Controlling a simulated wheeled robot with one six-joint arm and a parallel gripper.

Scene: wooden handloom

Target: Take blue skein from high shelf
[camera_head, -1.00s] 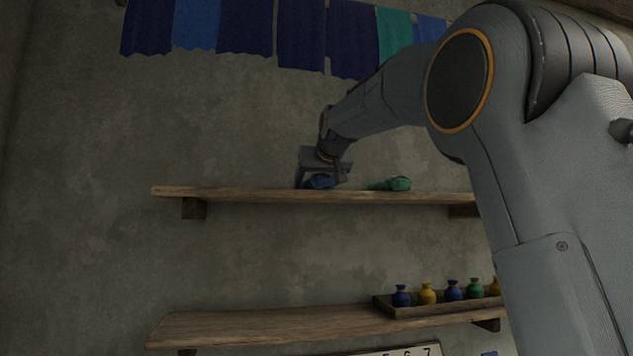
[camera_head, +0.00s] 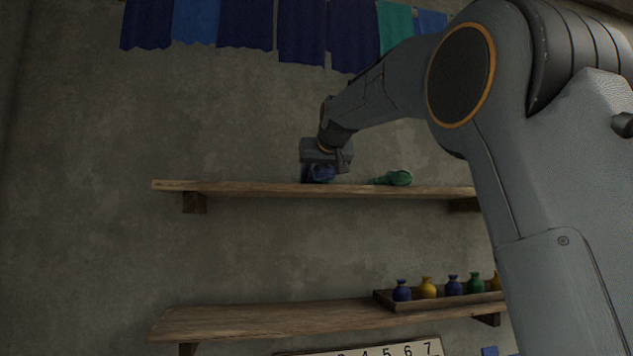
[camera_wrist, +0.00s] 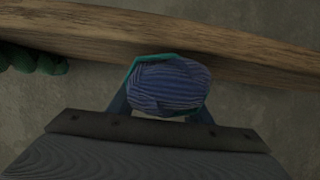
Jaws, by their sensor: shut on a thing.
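The blue skein (camera_head: 321,173) is in my gripper (camera_head: 322,172), just above the left-middle part of the high shelf (camera_head: 240,188). In the wrist view the blue skein (camera_wrist: 168,86) sits between the two fingers of my gripper (camera_wrist: 165,100), which is shut on it. The high shelf (camera_wrist: 120,28) runs behind the skein in that view. Whether the skein still touches the shelf is hard to tell in the head view. A green skein (camera_head: 395,178) lies on the shelf to the right of my gripper; it also shows in the wrist view (camera_wrist: 35,60) at the left edge.
A lower shelf (camera_head: 250,322) holds a wooden tray (camera_head: 440,301) with several small blue, yellow and green jars. Dark blue, blue and green cloths (camera_head: 300,35) hang on the wall above. A numbered board (camera_head: 385,350) shows at the bottom.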

